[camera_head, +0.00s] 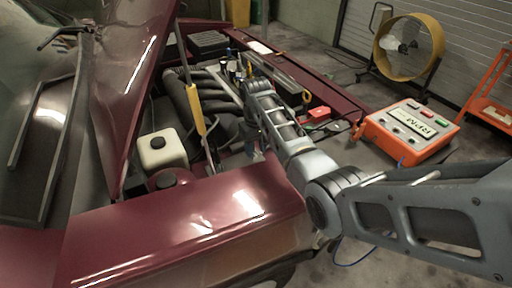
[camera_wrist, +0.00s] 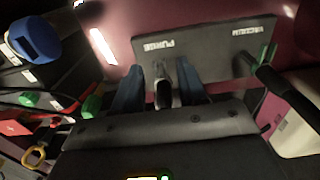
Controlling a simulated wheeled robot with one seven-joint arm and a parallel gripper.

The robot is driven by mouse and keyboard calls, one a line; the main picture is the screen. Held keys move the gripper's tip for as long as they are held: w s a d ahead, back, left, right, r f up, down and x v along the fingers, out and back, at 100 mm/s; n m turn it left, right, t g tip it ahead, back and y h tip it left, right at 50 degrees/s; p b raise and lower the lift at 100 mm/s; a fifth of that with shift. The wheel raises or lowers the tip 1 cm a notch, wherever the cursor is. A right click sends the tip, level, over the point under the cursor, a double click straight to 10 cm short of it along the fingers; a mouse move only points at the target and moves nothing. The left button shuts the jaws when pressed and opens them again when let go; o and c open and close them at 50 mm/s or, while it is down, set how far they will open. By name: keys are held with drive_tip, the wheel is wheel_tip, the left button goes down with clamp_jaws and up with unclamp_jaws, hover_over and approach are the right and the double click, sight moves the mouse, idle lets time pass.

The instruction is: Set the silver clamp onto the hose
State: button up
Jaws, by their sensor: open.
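In the wrist view, the two blue-grey fingers of my gripper (camera_wrist: 160,90) are apart. A narrow dark and silver-grey piece (camera_wrist: 162,94) shows between them, below the word PURGE. I cannot tell whether it is the silver clamp, a hose end or both, nor whether a finger touches it. A black hose (camera_wrist: 285,92) with a green clamp (camera_wrist: 267,56) runs to the panel's right side, by the word VACUUM. In the head view my arm reaches into the engine bay; the fingertips, silver clamp and hose cannot be made out there.
The grey labelled panel (camera_wrist: 205,50) stands just beyond my fingers. A blue cap (camera_wrist: 34,40) is at the left. In the head view, a red fender (camera_head: 190,225), a white reservoir (camera_head: 162,151) and a yellow strut (camera_head: 196,108) border the bay. An orange RPM box (camera_head: 408,130) is right.

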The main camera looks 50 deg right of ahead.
sight(256, 153)
wheel_tip(256, 153, up, 8)
idle(0.5)
drive_tip(key=shift+f, duration=0.1)
idle(0.4)
